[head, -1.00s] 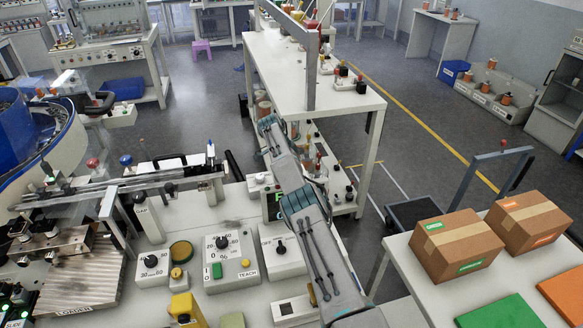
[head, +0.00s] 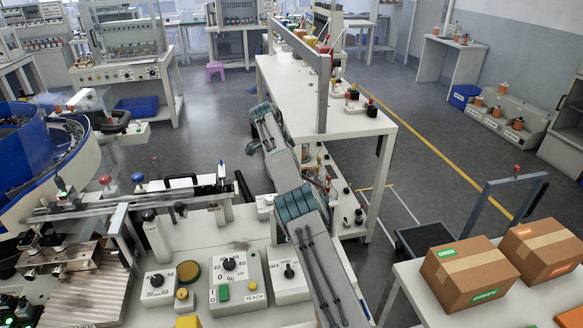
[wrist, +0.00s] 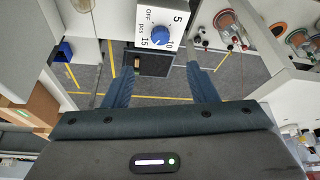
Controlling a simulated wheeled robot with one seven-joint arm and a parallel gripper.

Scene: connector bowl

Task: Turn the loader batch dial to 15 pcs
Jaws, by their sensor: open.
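The batch dial (wrist: 160,33) shows in the wrist view as a blue round knob on a white plate marked OFF, 5, 10, 15 and pcs. I cannot tell which mark the knob points to. My gripper (wrist: 161,88) is open and empty. Its two dark blue fingers stand apart, below the dial in the picture, and do not touch it. In the head view my arm runs up the middle, and my gripper and the blue dial cannot be made out.
In the head view, a dial with a percent scale (head: 229,264), a minute dial (head: 157,280) and a black-knobbed dial marked OFF (head: 289,270) sit on the white bench. The arm partly covers the bench. Cardboard boxes (head: 470,273) stand at right. Bobbins (wrist: 228,19) show in the wrist view.

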